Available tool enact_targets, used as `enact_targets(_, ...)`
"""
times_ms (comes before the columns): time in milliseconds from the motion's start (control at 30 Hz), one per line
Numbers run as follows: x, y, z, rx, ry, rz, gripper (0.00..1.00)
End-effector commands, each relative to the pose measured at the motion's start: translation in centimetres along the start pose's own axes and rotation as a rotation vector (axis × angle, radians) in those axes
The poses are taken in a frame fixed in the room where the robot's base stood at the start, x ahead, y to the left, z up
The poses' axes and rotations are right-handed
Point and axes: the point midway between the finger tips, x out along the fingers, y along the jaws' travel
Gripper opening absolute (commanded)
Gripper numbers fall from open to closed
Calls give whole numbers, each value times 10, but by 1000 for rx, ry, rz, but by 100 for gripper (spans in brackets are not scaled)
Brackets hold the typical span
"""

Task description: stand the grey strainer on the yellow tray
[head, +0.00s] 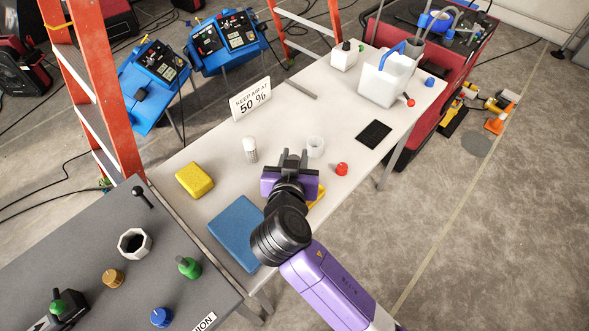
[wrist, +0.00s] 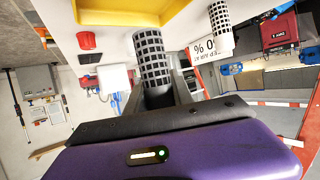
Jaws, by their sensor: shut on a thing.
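My gripper (head: 293,160) is shut on the grey strainer (wrist: 153,58), a mesh cylinder that shows in the wrist view, where the picture is upside down. In the head view my gripper hides most or all of the strainer. The strainer looks roughly upright, and its free end is apart from the yellow tray (wrist: 130,17) in the picture. The exact height over the table cannot be told. In the head view only a part of the yellow tray (head: 318,195) shows, beside and behind my wrist.
A second mesh cylinder (head: 250,150) stands left of my gripper. A white cup (head: 316,146), a red cap (head: 341,169) and a black mat (head: 374,134) lie to the right. A yellow sponge (head: 194,180) and blue pad (head: 238,232) lie left. A sign (head: 251,99) stands behind.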

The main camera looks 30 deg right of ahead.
Motion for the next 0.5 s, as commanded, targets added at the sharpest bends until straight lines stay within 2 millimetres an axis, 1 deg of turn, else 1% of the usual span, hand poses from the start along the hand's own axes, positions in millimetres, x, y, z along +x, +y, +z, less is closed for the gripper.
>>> enact_targets(33,2,0,5,-3,0,0,0)
enact_targets(167,5,0,13,-2,0,1,0)
enact_targets(400,18,0,42,-3,0,2,0)
enact_targets(500,21,0,49,-1,0,0,0)
